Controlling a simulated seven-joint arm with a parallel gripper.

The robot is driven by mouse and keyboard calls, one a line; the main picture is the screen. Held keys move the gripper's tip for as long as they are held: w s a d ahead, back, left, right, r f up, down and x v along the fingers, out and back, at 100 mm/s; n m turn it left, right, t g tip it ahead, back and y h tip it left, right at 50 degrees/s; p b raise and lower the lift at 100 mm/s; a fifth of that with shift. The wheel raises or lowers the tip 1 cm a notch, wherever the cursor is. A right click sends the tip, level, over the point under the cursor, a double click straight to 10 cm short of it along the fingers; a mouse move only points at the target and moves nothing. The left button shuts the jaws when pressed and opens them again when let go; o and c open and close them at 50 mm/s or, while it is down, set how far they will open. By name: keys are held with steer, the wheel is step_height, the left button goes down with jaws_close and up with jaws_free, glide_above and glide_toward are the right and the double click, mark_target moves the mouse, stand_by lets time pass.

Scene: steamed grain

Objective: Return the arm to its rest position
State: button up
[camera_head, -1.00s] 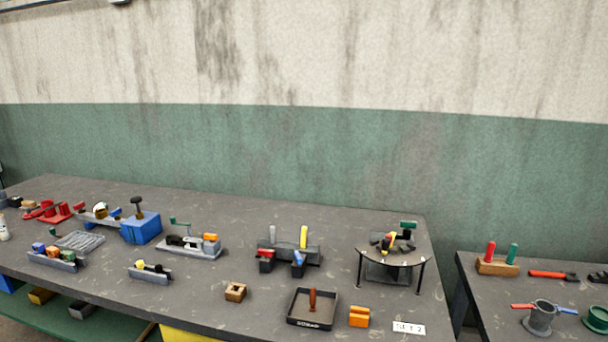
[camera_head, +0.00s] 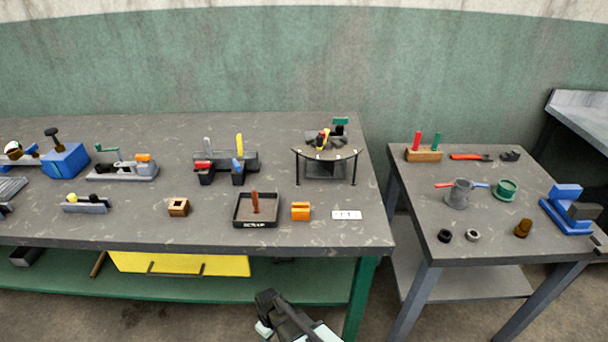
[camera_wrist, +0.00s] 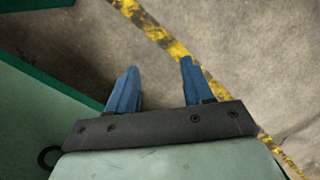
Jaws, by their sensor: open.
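My gripper (camera_wrist: 160,68) shows in the wrist view as two blue fingers set wide apart on a dark bar. Nothing is between the fingers, and bare concrete floor lies behind them. In the head view, part of my arm (camera_head: 290,318) shows at the bottom edge, in front of the long bench (camera_head: 330,232) and below its top. The fingers cannot be made out there. The rest of the arm is cut off by the frame.
The bench carries a black scrap tray (camera_head: 273,222), an orange block (camera_head: 300,211) and a round-fronted stand (camera_head: 343,155). A second table (camera_head: 440,238) stands right. In the wrist view, a green edge (camera_wrist: 70,88) is close left; yellow-black tape (camera_wrist: 150,27) crosses the floor.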

steer(key=s+d+f+m+g, duration=0.1)
steer(key=s+d+f+m, duration=0.2)
steer(key=d, duration=0.5)
steer(key=s+d+f+m+g, duration=0.1)
steer(key=s+d+m+g, duration=0.1)
steer(key=s+d, duration=0.5)
steer(key=s+d+m+g, duration=0.2)
steer(key=s+d+m, duration=0.3)
steer(key=s+d, duration=0.7)
steer(key=shift+s+d+f+m+g, duration=0.15)
steer(key=shift+s+d+m+g, duration=0.15)
steer(key=shift+d, duration=0.15)
steer(key=shift+c, duration=0.3)
